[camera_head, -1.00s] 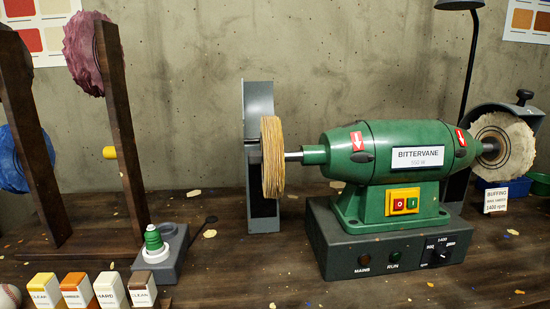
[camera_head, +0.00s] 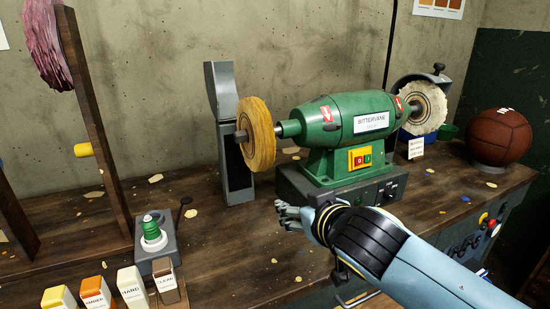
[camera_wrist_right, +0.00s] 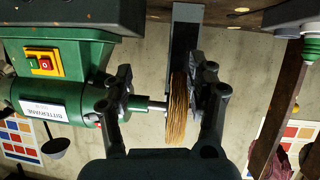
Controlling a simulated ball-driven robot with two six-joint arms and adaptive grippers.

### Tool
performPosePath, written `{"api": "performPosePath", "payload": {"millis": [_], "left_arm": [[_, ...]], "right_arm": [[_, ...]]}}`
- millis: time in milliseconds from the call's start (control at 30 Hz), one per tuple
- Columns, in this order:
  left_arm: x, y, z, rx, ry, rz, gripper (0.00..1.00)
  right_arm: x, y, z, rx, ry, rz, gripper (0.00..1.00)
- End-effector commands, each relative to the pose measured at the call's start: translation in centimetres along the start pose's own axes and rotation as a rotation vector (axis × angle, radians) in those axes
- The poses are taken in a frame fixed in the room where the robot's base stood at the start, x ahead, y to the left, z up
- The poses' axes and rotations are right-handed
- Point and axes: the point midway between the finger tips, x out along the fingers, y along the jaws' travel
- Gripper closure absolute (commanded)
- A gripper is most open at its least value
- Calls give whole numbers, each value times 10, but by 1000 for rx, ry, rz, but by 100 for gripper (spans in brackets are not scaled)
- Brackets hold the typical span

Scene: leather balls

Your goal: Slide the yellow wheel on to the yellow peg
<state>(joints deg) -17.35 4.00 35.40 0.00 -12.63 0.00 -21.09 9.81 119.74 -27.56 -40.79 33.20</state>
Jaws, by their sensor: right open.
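The yellow wheel (camera_head: 257,133) is a thick layered disc on the left spindle of the green buffing machine, beside a grey guard. It also shows in the right wrist view (camera_wrist_right: 180,108), between my spread fingers in the picture. The yellow peg (camera_head: 84,150) sticks out of a dark wooden upright at the left and is bare. My right gripper (camera_head: 287,212) is open and empty, in front of the machine, below and right of the wheel and apart from it. My left gripper is not in view.
The green machine (camera_head: 345,118) stands on a grey switch box, with a white wheel (camera_head: 426,108) at its right. A brown ball (camera_head: 499,137) sits far right. A grey block with a green cone (camera_head: 151,228) and several small boxes (camera_head: 131,286) stand front left.

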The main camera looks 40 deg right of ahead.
Motion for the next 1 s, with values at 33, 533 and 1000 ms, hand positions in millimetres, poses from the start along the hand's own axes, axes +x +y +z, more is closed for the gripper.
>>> {"api": "performPosePath", "payload": {"millis": [33,533,1000], "left_arm": [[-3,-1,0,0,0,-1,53],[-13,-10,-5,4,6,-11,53],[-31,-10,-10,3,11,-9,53]], "right_arm": [[-1,-1,-35,24,102,-8,42],[-3,-13,-152,103,442,-94,42],[68,-19,-183,103,438,-94,42]]}}
